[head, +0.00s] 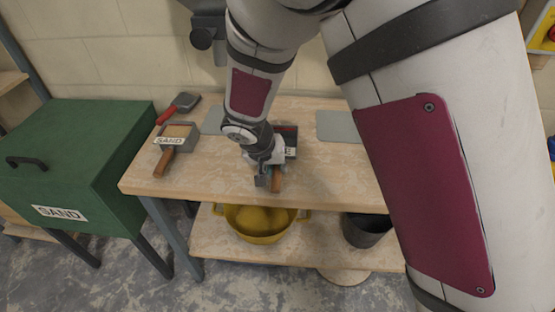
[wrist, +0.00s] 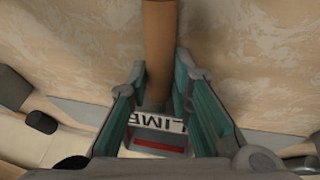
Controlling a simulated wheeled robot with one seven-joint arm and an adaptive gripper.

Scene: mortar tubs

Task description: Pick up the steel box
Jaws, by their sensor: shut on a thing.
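A small grey steel box (head: 291,139) with a wooden handle (head: 276,181) is at the middle of the bench, partly hidden by my arm. In the wrist view its LIME label (wrist: 157,123) and a red strip show between my fingers, with the brown handle (wrist: 158,45) running away from it. My gripper (head: 267,178) is shut on this handle, a finger on each side in the wrist view (wrist: 158,85). I cannot tell whether the box touches the bench. A similar steel box labelled SAND (head: 176,131) stands on the bench to the left, its handle toward the front.
The wooden bench (head: 220,185) has a red-handled tool (head: 180,106) at the back left and grey plates (head: 337,126). A yellow tub (head: 256,222) and a dark bucket (head: 365,229) stand on the lower shelf. A green SAND bin (head: 75,160) stands left.

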